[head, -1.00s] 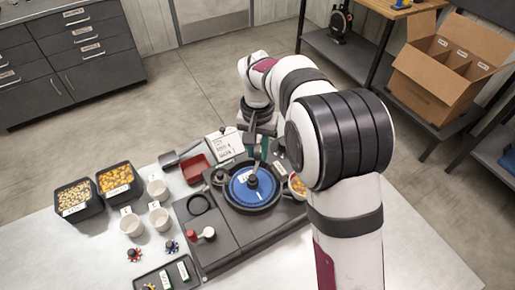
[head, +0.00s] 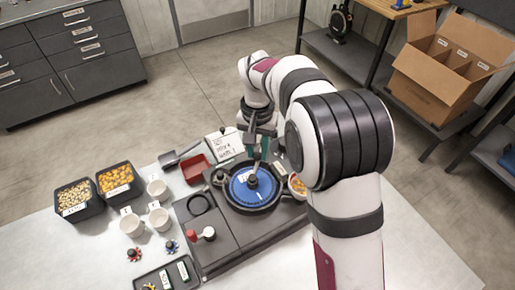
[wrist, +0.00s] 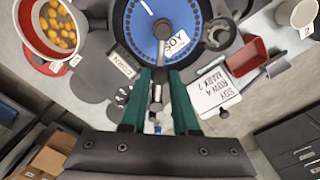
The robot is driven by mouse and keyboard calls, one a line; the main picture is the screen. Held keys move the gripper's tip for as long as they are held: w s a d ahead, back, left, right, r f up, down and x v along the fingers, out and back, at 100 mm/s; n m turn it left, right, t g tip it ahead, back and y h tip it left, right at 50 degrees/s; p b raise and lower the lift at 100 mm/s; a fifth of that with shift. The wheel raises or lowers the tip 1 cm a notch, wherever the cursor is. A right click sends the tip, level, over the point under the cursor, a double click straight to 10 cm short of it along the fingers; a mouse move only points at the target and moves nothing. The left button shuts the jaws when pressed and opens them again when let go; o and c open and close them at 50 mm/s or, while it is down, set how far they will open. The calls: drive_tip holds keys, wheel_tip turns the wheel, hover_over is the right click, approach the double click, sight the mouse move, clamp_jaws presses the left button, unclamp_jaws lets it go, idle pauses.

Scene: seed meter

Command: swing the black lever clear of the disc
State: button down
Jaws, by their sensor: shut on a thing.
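The blue disc (head: 240,192) sits in a dark round housing on the seed meter; in the wrist view it (wrist: 135,45) carries a SOY label. The dark lever (wrist: 161,58) runs from the disc's central hub (wrist: 162,28) outward over the blue face to between my fingers. My gripper (wrist: 159,76) is shut on the lever's outer end, with a green finger on each side. In the head view my gripper (head: 257,150) is at the disc's far rim, and the lever still lies over the disc. Part of the lever's end is hidden between the fingers.
A SOY card (wrist: 215,97), a red tray (wrist: 247,62) and a CORN label (wrist: 122,64) lie near the disc. A cup of orange seeds (wrist: 55,30) stands beside it. Seed bins (head: 120,180) and white cups (head: 160,218) are at left.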

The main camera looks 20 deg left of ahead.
drive_tip(key=shift+a, duration=0.1)
idle(0.3)
drive_tip(key=a+m, duration=0.2)
drive_tip(key=m, duration=0.1)
drive_tip(key=shift+w, duration=0.15)
drive_tip(key=m, duration=0.1)
drive_tip(key=a+m, duration=0.1)
drive_tip(key=m, duration=0.1)
drive_tip(key=shift+w+a, duration=0.3)
drive_tip(key=shift+w, duration=0.05)
drive_tip(key=shift+w+a+r+m, duration=0.1)
drive_tip(key=shift+w+a+m, duration=0.3)
drive_tip(key=shift+m, duration=0.45)
drive_tip(key=shift+w+a+f+m, duration=0.1)
drive_tip(key=shift+w+a+m, duration=0.25)
drive_tip(key=shift+m, duration=0.45)
drive_tip(key=shift+w+a+r+m, duration=0.1)
drive_tip(key=shift+w+a+m, duration=0.25)
drive_tip(key=shift+m, duration=0.5)
drive_tip(key=c, duration=0.7)
unclamp_jaws()
drive_tip(key=shift+o, duration=0.2)
